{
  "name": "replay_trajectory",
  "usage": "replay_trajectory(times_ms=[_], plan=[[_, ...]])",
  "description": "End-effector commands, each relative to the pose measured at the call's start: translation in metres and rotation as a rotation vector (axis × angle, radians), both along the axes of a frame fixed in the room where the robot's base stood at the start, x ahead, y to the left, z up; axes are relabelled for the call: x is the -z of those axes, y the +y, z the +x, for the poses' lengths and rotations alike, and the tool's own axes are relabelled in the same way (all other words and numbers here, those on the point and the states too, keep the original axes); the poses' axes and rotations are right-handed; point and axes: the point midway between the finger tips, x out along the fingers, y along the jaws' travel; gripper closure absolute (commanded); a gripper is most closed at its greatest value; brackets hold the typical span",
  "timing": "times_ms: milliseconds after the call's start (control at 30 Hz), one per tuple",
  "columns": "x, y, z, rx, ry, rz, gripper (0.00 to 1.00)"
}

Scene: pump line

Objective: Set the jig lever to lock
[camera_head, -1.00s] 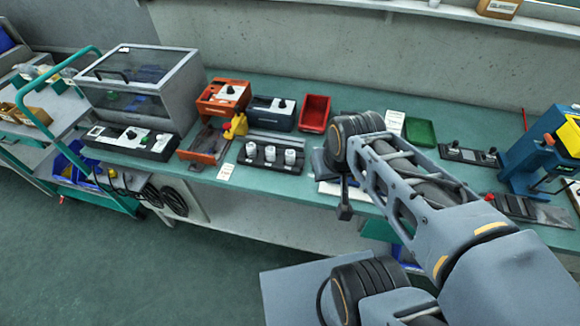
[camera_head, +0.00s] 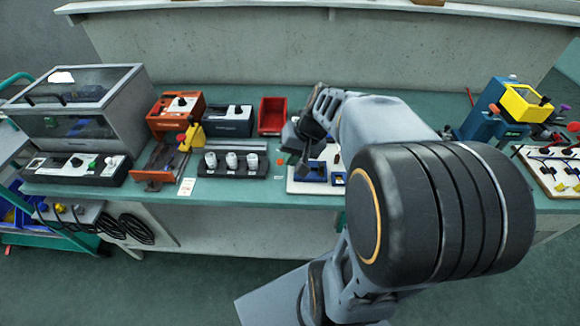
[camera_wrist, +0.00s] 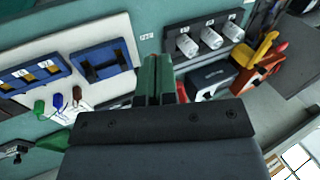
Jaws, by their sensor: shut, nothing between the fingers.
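An orange fixture (camera_head: 160,165) with a rail stands at the bench's front left. A yellow upright part (camera_head: 192,136) with a red tip rises at its right side; I cannot tell for sure that this is the jig lever, nor read any lock mark. The yellow part (camera_wrist: 265,48) and orange body (camera_wrist: 259,74) also show at the right of the wrist view. My gripper (camera_head: 296,142) is above the bench, right of the fixture, beyond the black block with white cylinders. In the wrist view its fingers (camera_wrist: 160,82) are shut and empty, apart from the fixture.
The black block (camera_head: 235,172) with three white cylinders stands between fixture and gripper. A clear-lidded cabinet (camera_head: 130,120) stands left. A white board (camera_wrist: 105,30) with blue frames lies near my gripper.

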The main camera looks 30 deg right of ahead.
Motion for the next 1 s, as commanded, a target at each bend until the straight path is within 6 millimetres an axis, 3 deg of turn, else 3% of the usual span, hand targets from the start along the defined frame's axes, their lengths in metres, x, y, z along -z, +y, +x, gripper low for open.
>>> replay_trajectory(times_ms=[33,200,400,800,1000], plan=[[0.018,-0.019,0.011,0.063,0.003,0.066,1.0],[0.039,-0.065,0.037,0.203,-0.043,0.233,1.0],[0.048,-0.093,0.047,0.274,-0.086,0.314,1.0],[0.048,-0.094,0.049,0.279,-0.09,0.32,1.0],[0.064,-0.083,0.057,0.277,-0.085,0.322,1.0]])
